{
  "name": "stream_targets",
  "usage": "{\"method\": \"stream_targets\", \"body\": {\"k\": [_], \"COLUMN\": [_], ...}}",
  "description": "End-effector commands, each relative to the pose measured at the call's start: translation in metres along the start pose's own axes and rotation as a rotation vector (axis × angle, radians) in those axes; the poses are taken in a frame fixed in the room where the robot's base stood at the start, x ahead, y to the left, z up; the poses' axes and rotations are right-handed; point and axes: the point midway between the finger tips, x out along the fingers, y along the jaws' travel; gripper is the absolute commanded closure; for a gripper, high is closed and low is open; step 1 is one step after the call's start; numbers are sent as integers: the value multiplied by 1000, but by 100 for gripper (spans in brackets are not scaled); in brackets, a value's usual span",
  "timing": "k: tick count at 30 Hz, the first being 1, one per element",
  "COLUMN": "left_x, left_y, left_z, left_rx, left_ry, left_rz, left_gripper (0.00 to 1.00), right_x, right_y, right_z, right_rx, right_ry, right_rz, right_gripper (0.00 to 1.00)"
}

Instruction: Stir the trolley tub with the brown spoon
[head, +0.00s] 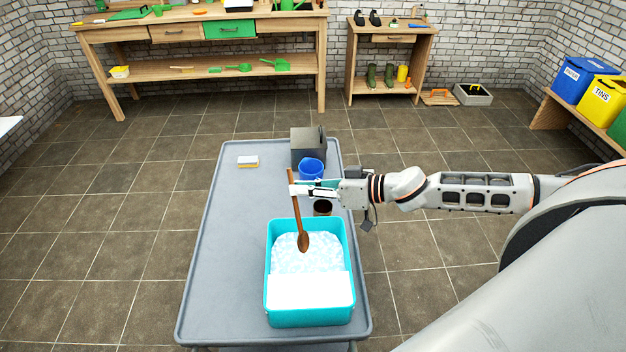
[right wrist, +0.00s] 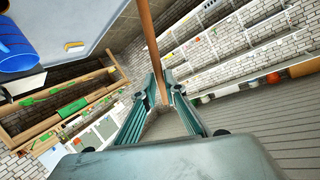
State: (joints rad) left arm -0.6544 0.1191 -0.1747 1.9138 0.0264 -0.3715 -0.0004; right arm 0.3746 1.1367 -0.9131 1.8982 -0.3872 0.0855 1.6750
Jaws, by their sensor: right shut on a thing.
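The brown spoon (head: 296,215) is held near its handle's upper part by my right gripper (head: 296,190). It hangs nearly upright, bowl down, over the turquoise tub (head: 312,317) on the grey trolley (head: 215,270). The spoon's bowl shows in front of the white foamy contents (head: 290,256); I cannot tell whether it touches them. In the right wrist view the spoon's handle (right wrist: 149,45) runs between the two fingers (right wrist: 160,95), which are shut on it. My left gripper is not in view.
Behind the tub on the trolley stand a dark cup (head: 322,208), a blue cup (head: 312,168) and a grey box (head: 307,146). A yellow and white sponge (head: 248,162) lies at the back left. The trolley's left side is clear.

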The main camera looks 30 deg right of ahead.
Motion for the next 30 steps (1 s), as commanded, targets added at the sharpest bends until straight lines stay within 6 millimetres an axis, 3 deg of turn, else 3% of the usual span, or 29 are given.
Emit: {"method": "stream_targets", "body": {"k": [18,30], "left_x": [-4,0], "left_y": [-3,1], "left_z": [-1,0], "left_rx": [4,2], "left_ry": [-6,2], "left_rz": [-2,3], "left_gripper": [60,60], "right_x": [-18,-17], "right_y": [35,37], "right_z": [5,22], "right_rx": [38,39], "right_ry": [122,127], "right_rz": [157,164], "right_gripper": [100,100]}}
